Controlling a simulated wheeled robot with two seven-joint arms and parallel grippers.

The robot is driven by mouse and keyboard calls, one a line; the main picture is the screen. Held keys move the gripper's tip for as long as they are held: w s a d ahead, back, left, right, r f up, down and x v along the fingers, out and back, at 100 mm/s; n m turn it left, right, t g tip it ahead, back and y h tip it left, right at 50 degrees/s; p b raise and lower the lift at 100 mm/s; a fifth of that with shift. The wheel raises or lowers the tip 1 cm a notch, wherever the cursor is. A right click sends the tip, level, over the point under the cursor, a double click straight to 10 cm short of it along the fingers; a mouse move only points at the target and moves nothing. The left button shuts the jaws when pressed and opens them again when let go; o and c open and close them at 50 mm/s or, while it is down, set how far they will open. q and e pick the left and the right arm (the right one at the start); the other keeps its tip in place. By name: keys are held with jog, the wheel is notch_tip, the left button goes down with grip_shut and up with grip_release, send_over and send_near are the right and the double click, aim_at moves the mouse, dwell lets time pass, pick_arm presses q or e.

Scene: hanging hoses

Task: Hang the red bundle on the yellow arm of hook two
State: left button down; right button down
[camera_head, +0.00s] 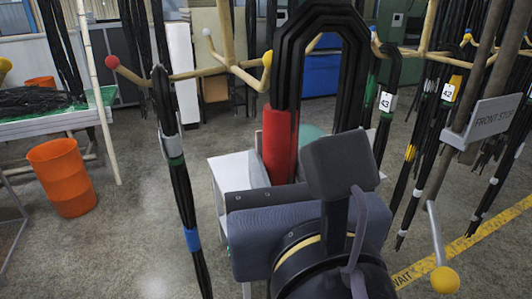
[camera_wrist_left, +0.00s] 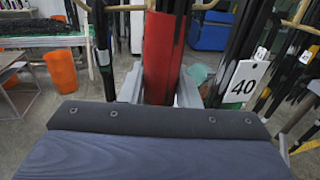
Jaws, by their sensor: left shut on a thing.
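The red bundle is a thick loop of black hoses with a red sleeve (camera_head: 280,143); the sleeve also shows in the left wrist view (camera_wrist_left: 160,55). A wooden arm with a yellow ball tip (camera_head: 267,58) ends right beside the arch's left edge. I cannot tell their difference in depth. No label shows which hook is number two. My right gripper is not in view.
A red-tipped arm (camera_head: 112,62) at left carries a banded black hose bundle (camera_head: 180,185). Tagged bundles (camera_head: 388,100) hang close on the right, near a grey sign (camera_head: 494,117). An orange bin (camera_head: 62,176) and a table (camera_head: 60,125) stand at left.

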pick_arm(q)
jog(key=shift+w+a+b, duration=2.2)
jog(key=shift+w+b, duration=0.05)
jog(key=shift+w, duration=4.75)
notch_tip(320, 180, down, 7)
jog(key=w+b, duration=0.2)
jog(key=b, duration=0.2)
jog(key=shift+w+a+f, duration=0.2)
jog(key=shift+w+a, duration=0.1)
jog(key=shift+a, duration=0.1)
